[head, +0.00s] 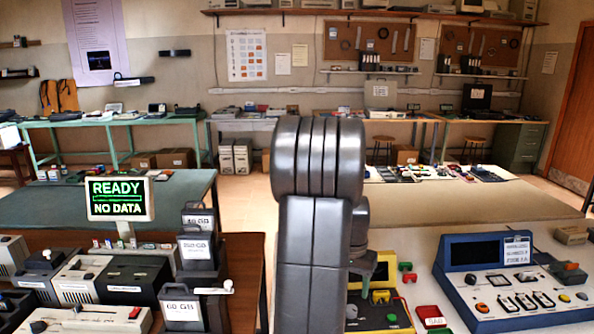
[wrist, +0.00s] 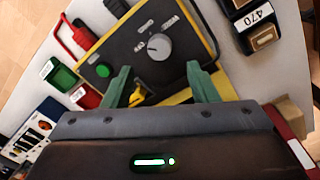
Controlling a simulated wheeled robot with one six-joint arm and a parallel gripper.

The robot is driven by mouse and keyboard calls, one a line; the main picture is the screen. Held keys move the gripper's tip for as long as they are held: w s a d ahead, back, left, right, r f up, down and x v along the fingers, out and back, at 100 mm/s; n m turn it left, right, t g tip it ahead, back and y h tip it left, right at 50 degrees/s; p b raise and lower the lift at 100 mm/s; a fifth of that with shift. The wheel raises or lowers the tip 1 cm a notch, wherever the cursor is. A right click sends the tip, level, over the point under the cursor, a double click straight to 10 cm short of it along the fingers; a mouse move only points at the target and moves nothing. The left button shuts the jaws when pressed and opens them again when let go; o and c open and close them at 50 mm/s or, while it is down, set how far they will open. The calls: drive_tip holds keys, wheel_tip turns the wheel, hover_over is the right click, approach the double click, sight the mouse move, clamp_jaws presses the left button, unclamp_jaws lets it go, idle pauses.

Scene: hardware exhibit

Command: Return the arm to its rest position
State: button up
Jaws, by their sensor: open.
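My gripper (wrist: 160,80) is open in the wrist view, with its two green fingers spread apart. It is over the near part of a black and yellow control box (wrist: 178,62) with a grey knob (wrist: 159,46) and a green button (wrist: 103,70). A small yellow part (wrist: 137,96) shows beside the left finger; I cannot tell whether they touch. Nothing is visibly held. In the head view my arm (head: 316,210) rises in the middle and hides most of the gripper and part of the control box (head: 382,316).
A blue instrument panel (head: 510,280) stands on the white table at right. Black cases (head: 200,252) and a READY sign (head: 120,199) stand at left. In the wrist view, red plugs (wrist: 75,38) and a block marked 470 (wrist: 257,25) flank the control box.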

wheel_tip(320, 180, up, 7)
wheel_tip(320, 180, down, 13)
drive_tip(key=shift+s+d+f, duration=0.1)
drive_tip(key=shift+s+d, duration=0.05)
drive_tip(key=shift+f, duration=0.2)
drive_tip(key=m+p, duration=0.1)
drive_tip(key=m, duration=0.4)
drive_tip(key=shift+d, duration=0.1)
drive_tip(key=m+p, duration=0.1)
drive_tip(key=m, duration=0.3)
drive_tip(key=shift+m, duration=0.3)
drive_tip(key=m+p, duration=0.2)
drive_tip(key=m, duration=0.3)
drive_tip(key=shift+d+r+y, duration=0.1)
drive_tip(key=shift+y, duration=0.3)
drive_tip(key=shift+s+m+p, duration=0.1)
drive_tip(key=shift+m+p, duration=0.6)
drive_tip(key=shift+m, duration=1)
